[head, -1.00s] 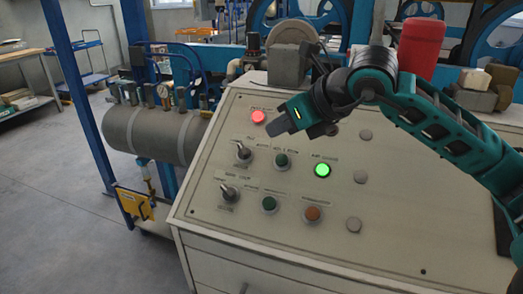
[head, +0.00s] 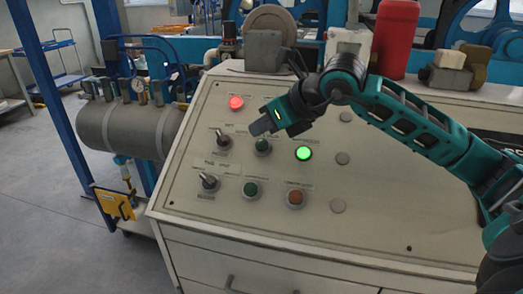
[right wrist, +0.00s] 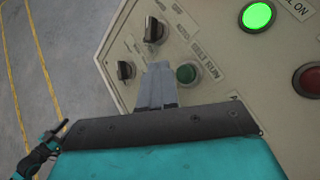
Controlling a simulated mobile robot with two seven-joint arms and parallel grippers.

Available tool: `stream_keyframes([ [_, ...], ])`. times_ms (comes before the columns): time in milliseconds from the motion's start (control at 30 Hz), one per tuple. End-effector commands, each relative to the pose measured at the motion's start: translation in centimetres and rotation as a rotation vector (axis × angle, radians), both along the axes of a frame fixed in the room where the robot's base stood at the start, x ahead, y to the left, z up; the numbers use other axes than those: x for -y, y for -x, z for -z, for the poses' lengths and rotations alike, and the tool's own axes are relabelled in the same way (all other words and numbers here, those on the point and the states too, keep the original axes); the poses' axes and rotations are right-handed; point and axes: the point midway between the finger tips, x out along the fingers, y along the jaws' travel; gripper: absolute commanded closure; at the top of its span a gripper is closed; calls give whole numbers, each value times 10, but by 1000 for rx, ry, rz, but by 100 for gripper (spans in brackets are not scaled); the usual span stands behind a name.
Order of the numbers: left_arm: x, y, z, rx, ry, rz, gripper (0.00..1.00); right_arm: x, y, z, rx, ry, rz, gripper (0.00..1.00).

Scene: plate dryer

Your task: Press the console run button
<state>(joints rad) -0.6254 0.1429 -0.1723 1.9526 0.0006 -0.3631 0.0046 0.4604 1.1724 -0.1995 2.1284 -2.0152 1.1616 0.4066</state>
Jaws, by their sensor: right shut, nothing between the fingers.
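A dark green button (right wrist: 187,73), with a label beside it that seems to read "BELT RUN", is on the console in the right wrist view. It looks like the upper of two dark green buttons in the head view (head: 262,147). My right gripper (head: 257,128) is shut and empty, its tips just above that button in the picture. In the right wrist view the closed fingers (right wrist: 158,70) are just left of the button. I cannot tell the gap to the panel. The console panel (head: 375,220) slopes towards me.
A red lamp (head: 236,103) and a green lamp (head: 303,153) are lit. A red canister (head: 393,38) stands behind. My left gripper (right wrist: 60,130) seems to show at lower left in the wrist view.

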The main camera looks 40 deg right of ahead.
Motion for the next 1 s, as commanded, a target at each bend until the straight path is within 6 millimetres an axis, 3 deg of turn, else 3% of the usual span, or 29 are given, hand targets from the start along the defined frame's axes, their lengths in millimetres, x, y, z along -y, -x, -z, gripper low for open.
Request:
stream_keyframes([
  [33, 3, -3, 6, 8, 5, 4, 49, 2, -2, 10, 1, 0, 0, 100],
  [233, 10, -12, 0, 25, 20, 12, 49, 8, -7, 21, 1, -1, -1, 100],
  [1000, 10, -11, 0, 21, 20, 16, 49, 10, -9, 23, 1, 0, -1, 100],
])
